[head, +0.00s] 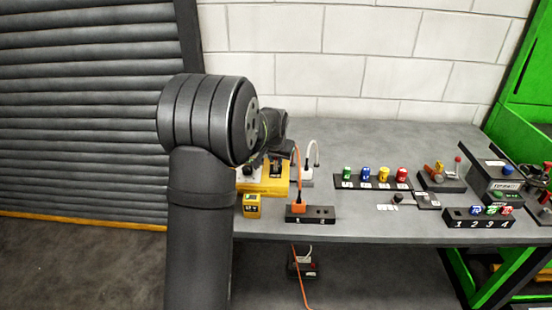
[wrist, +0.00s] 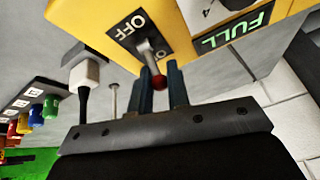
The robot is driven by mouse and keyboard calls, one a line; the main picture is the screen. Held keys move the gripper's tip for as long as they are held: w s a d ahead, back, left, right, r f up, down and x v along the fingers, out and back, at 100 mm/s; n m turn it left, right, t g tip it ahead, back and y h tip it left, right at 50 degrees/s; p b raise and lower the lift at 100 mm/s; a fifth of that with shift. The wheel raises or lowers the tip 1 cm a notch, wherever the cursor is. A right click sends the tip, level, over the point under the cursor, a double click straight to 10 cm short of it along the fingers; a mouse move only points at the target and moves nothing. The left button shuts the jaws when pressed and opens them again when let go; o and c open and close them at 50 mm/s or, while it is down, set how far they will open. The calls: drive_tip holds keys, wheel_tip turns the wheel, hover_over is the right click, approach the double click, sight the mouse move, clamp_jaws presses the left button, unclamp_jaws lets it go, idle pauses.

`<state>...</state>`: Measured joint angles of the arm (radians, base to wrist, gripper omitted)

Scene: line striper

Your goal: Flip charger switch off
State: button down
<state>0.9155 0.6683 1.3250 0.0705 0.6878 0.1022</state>
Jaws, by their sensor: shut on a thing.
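The yellow charger (head: 262,187) stands at the left end of the bench in the head view, partly hidden by my arm. In the wrist view the charger (wrist: 183,40) fills the top, with a black switch plate marked OFF (wrist: 131,24) and a lit green FULL sign (wrist: 236,28). The charger switch (wrist: 153,62) is a metal lever with a red ball tip, leaning from its plate toward my gripper. My gripper (wrist: 161,80) has its two blue-grey fingers shut on the lever, one on each side of the red tip. In the head view the fingers are hidden.
A yellow battery block (head: 251,206) stands before the charger. A black socket strip (head: 312,215) with an orange plug (head: 298,208) is beside it. Rows of coloured caps (head: 373,182) and a numbered rack (head: 478,218) lie to the right. A block wall is behind.

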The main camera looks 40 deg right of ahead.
drive_tip(key=shift+s+a+r+t+h, duration=0.1)
drive_tip(key=shift+s+a+t+h, duration=0.15)
drive_tip(key=shift+t+h, duration=0.4)
drive_tip(key=shift+s+a+r+t+h, duration=0.15)
drive_tip(key=shift+a+t+h, duration=0.1)
drive_tip(key=shift+t+h, duration=0.4)
drive_tip(key=shift+f, duration=0.1)
drive_tip(key=c, duration=1.5)
unclamp_jaws()
drive_tip(key=shift+o, duration=0.2)
drive_tip(key=shift+s, duration=0.1)
drive_tip(key=v, duration=1.7)
drive_tip(key=shift+a, duration=0.15)
drive_tip(key=shift+o, duration=0.4)
